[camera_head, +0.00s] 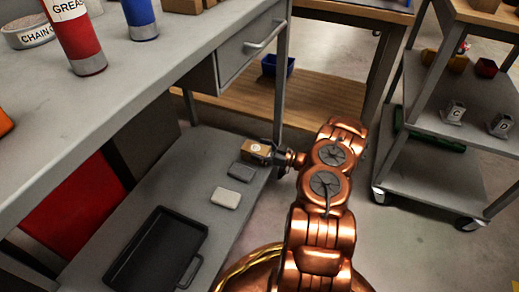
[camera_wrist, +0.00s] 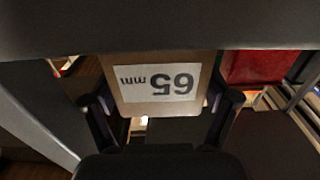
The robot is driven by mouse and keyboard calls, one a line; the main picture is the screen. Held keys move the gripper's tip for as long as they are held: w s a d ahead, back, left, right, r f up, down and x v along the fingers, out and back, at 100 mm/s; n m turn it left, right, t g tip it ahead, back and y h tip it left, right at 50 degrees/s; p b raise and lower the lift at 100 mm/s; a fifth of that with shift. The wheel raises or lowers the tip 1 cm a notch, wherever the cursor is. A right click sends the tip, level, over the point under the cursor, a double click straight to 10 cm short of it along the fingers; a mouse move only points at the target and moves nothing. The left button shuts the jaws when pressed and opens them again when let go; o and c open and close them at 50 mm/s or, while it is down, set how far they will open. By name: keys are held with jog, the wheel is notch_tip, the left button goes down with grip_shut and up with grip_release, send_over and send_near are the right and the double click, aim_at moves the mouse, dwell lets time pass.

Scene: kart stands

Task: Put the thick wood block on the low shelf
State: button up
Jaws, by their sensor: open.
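The thick wood block (camera_head: 255,148) is at the far end of the grey low shelf (camera_head: 185,165), under the workbench. My gripper (camera_head: 270,154) is open at the block's right side in the head view. In the wrist view its fingers (camera_wrist: 160,108) stand to either side of the block. The block's underside is hidden, so its contact with the shelf cannot be made out.
A dark grey pad (camera_head: 241,172), a lighter grey pad (camera_head: 226,198) and a black tray (camera_head: 155,250) lie on the low shelf. The workbench drawer (camera_head: 250,48) overhangs its far end. A grey cart (camera_head: 445,165) stands right.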

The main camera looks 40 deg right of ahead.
dwell(0.3)
jog(key=p+v, duration=0.5)
jog(key=v, duration=0.7)
jog(key=shift+r, duration=0.1)
